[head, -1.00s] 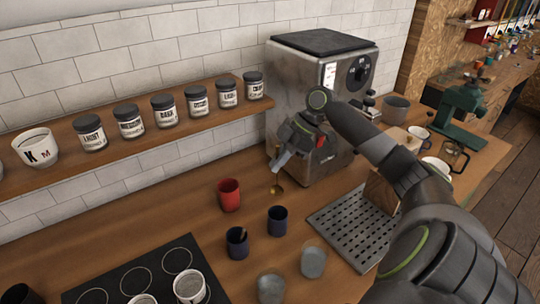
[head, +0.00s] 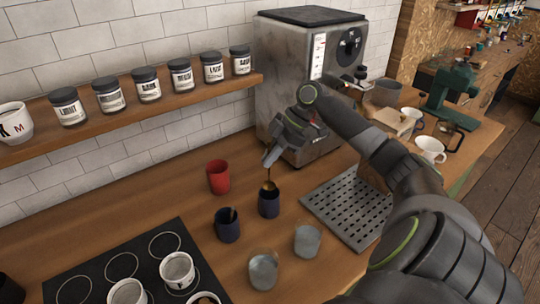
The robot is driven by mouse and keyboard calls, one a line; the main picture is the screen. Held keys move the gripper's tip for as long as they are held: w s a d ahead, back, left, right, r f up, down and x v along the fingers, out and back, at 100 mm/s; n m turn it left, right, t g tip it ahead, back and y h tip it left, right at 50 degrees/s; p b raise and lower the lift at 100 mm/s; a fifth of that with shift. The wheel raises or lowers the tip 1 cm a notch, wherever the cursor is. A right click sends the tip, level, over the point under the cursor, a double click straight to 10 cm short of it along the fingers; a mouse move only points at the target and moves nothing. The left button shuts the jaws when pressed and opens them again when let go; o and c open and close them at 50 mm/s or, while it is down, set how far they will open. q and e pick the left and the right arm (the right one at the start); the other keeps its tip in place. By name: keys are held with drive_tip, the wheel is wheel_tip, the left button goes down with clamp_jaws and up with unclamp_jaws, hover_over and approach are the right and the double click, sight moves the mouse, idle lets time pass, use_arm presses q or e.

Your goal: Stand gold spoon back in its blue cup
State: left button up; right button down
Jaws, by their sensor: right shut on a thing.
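My right gripper (head: 270,158) is shut on the gold spoon (head: 268,185) near its upper end. The spoon hangs nearly upright, with its gold bowl downward. The bowl overlaps the mouth of a dark blue cup (head: 268,206); I cannot tell whether it is inside or just above the rim. A second dark blue cup (head: 227,229), to the left and nearer, has a thin dark utensil standing in it. My left gripper is not in view.
A red cup (head: 217,177) stands behind left of the blue cups. Two clear glasses (head: 307,240) (head: 263,270) stand in front. A slotted drip tray (head: 350,211) lies right, the steel machine (head: 280,80) behind. A black hob (head: 115,268) with white cups is front left.

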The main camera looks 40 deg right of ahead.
drive_tip(key=shift+f+b, duration=0.55)
drive_tip(key=shift+f, duration=0.95)
drive_tip(key=shift+f+b, duration=0.6)
drive_tip(key=shift+f, duration=0.9)
drive_tip(key=c, duration=1.5)
unclamp_jaws()
drive_tip(key=b+v, duration=0.3)
drive_tip(key=v, duration=1.4)
drive_tip(key=shift+d+r, duration=0.1)
drive_tip(key=shift+r, duration=0.1)
drive_tip(key=shift+w, duration=0.1)
